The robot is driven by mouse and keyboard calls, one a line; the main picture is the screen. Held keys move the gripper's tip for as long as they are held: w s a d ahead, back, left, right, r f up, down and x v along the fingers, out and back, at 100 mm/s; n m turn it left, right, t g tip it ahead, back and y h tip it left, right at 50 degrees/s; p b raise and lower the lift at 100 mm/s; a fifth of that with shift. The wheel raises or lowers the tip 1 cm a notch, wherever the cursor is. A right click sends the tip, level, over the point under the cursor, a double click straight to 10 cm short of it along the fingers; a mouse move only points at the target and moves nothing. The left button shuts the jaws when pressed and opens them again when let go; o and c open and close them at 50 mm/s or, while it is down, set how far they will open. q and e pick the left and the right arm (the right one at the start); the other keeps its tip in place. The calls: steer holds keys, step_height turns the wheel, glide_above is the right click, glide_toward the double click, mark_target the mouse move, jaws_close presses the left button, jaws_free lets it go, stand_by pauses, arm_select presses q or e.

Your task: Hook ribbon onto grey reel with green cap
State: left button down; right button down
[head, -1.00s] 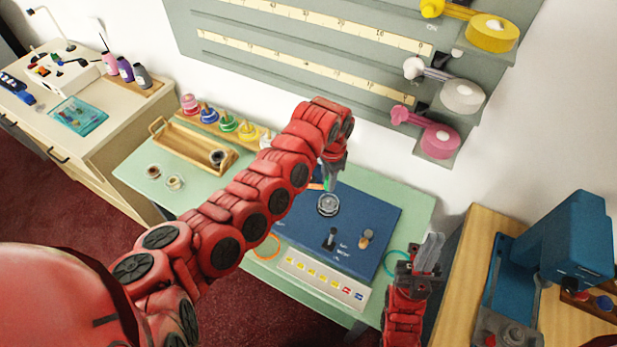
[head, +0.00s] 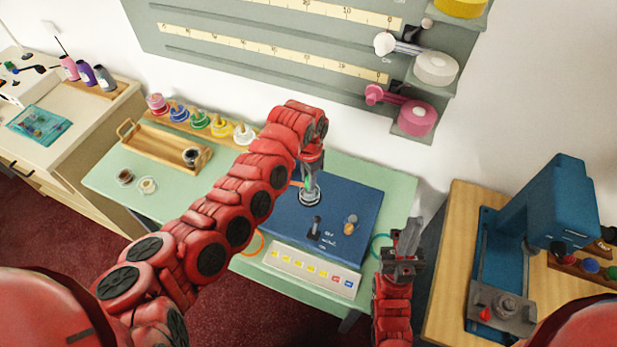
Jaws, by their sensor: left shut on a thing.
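The grey reel (head: 309,201) is a round silvery disc on the blue board (head: 350,200), upper left of its middle. My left gripper (head: 312,183) comes down from above right over the reel. It is shut on a small green thing, apparently the green cap, which is mostly hidden by the fingers. I cannot tell whether it touches the reel. A short orange strip (head: 296,184), perhaps ribbon, shows just left of the gripper. My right gripper (head: 412,232) points up beside the table's right edge, away from the reel; its finger gap is unclear.
A black peg (head: 315,228) and a tan-topped peg (head: 351,224) stand on the board. A label strip (head: 300,268) lies in front. Several coloured spools and a wooden tray (head: 160,150) are at back left. A blue press (head: 550,205) stands right.

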arm_select(q)
steer(key=shift+f, duration=0.15)
stand_by(0.4)
steer(key=shift+f+b, duration=0.65)
steer(key=shift+f, duration=0.45)
steer(key=c, duration=0.6)
jaws_free()
steer(key=shift+o, duration=0.2)
steer(key=shift+r, duration=0.15)
step_height(320, 180, up, 7)
steer(key=p, duration=0.5)
